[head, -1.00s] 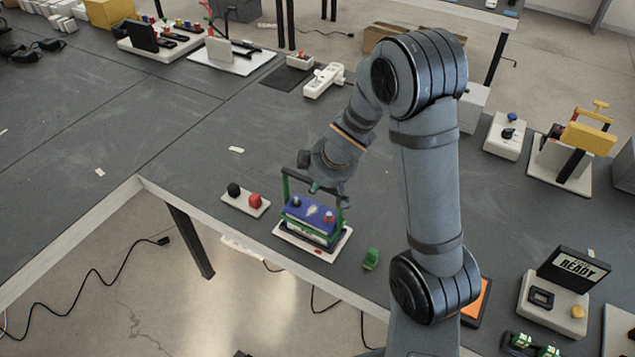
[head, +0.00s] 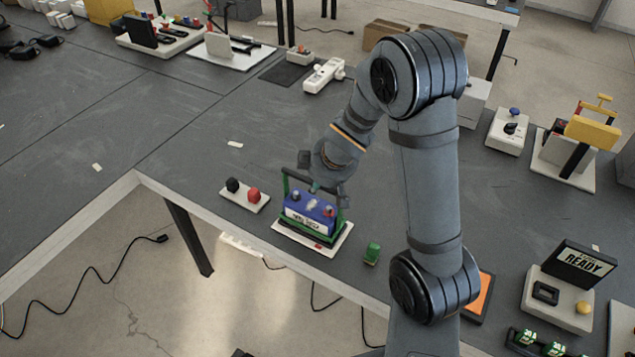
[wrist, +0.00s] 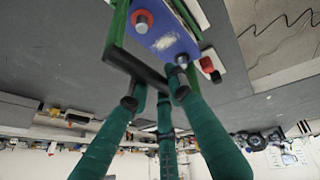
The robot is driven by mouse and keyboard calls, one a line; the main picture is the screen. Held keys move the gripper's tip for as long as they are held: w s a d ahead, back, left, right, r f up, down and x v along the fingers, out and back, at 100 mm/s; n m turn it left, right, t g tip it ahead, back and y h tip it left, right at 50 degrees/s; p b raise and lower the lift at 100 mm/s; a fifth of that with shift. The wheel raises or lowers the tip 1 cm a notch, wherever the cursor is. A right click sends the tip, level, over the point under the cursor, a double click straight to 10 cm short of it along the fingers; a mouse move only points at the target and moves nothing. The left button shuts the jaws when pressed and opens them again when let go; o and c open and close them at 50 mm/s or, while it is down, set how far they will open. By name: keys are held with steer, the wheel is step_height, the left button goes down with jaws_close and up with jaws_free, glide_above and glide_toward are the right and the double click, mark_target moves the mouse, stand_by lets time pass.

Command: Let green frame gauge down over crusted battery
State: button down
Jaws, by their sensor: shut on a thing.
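The crusted battery (head: 309,212) is a blue-topped block with a pale label, two terminals and whitish crust on top. It stands on a white base plate (head: 284,231); its top also shows in the wrist view (wrist: 170,22). The green frame gauge (head: 285,186) stands around the battery, its uprights at the sides and its green lower part low near the plate. I cannot tell whether it touches the plate. My gripper (head: 314,186) is shut on the frame's dark top bar (wrist: 133,68), above the battery; teal fingers show in the wrist view (wrist: 156,96).
A small plate with black and red caps (head: 245,195) lies left of the battery. A small green piece (head: 372,252) stands to its right, near the table edge. A READY sign box (head: 580,268) stands at the right. The table behind the battery is mostly clear.

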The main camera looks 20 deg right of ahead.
steer(key=shift+f+b, duration=0.6)
steer(key=shift+f, duration=0.1)
steer(key=c, duration=1.5)
jaws_free()
steer(key=shift+r, duration=0.15)
steer(key=shift+s+d+r, duration=0.1)
steer(key=shift+d+r, duration=0.1)
steer(key=shift+r, duration=0.2)
steer(key=shift+s+r, duration=0.4)
steer(key=shift+r, duration=0.15)
steer(key=v, duration=0.9)
steer(key=shift+s+a+r, duration=0.1)
steer(key=shift+s+r, duration=0.05)
steer(key=shift+r, duration=0.2)
